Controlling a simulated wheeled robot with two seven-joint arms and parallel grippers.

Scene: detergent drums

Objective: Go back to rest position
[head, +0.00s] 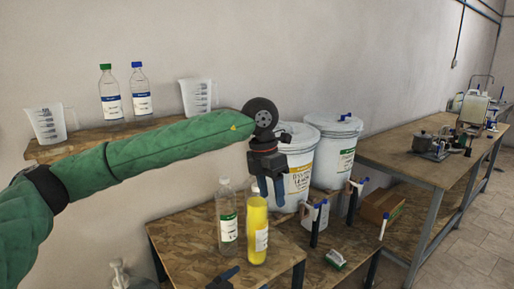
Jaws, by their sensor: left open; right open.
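My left arm, in a green sleeve, reaches in from the left across the head view. Its gripper (270,192) points down, open and empty, in front of the white drum with an orange label (299,180) and above the yellow bottle (257,232). I cannot tell whether it touches the drum. My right gripper (240,282) shows only in part at the bottom edge, low in front of the table, open; most of it is cut off. A second white drum with a green label (335,152) stands to the right.
A clear bottle (227,222) stands beside the yellow one on the wooden table (183,235). A shelf (75,146) holds jugs and bottles behind my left arm. A brush (336,260) and cardboard box (382,206) are to the right. A workbench (400,160) stands farther right.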

